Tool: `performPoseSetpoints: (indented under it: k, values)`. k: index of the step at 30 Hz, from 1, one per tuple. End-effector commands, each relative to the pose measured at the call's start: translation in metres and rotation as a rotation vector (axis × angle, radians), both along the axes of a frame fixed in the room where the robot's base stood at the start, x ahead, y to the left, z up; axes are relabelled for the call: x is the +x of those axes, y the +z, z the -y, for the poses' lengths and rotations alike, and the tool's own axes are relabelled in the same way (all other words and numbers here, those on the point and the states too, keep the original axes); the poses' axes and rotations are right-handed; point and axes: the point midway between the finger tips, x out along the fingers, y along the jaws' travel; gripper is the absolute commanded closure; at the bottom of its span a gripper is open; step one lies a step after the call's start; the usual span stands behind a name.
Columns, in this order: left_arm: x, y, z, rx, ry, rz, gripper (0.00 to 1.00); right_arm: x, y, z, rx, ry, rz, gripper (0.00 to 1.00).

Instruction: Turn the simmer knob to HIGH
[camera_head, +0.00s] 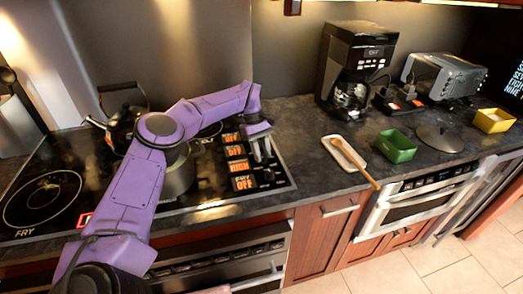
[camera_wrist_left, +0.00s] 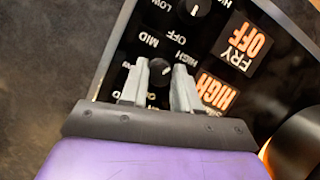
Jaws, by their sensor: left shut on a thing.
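The small dark simmer knob (camera_wrist_left: 158,69) is on the black stove panel, between the two grey fingers of my left gripper (camera_wrist_left: 160,66) in the left wrist view. My left gripper (camera_head: 262,152) reaches down to the panel's right side in the head view and is shut on this knob. The orange display beside the knob (camera_wrist_left: 214,92) reads HIGH; it also shows in the head view (camera_head: 238,166). The small name under it is partly hidden by a finger. My right gripper is not in view.
The fry knob (camera_wrist_left: 194,10) is close by, and its display (camera_wrist_left: 241,44) reads OFF. Two other displays read OFF. A grey pot (camera_head: 178,175) and a kettle (camera_head: 122,122) stand on the stove. A green container (camera_head: 396,147) and spoon rest (camera_head: 344,153) are to the right.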

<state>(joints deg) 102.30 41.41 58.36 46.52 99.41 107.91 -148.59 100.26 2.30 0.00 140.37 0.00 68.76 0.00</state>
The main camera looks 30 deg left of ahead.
Motion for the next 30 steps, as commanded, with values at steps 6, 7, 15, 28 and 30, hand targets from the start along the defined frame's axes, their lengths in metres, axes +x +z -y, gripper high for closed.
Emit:
performPoseSetpoints:
  k: [6,7,15,28,30]
  values:
    - [-0.0011,-0.0031,0.0005,0.003,-0.055,-0.007,1.00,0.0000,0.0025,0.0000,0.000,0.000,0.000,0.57]
    - [-0.0009,-0.0031,0.0004,0.003,-0.059,-0.006,1.00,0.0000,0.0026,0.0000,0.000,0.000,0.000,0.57]
    - [-0.0009,-0.0031,0.0002,0.002,-0.070,-0.005,1.00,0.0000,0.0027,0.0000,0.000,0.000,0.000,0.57]
    - [0.0000,-0.0016,0.0001,0.002,-0.068,-0.002,0.44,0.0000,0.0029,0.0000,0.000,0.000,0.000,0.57]
    - [0.0001,-0.0012,0.0001,0.001,-0.068,-0.001,0.44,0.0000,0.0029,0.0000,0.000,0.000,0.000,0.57]
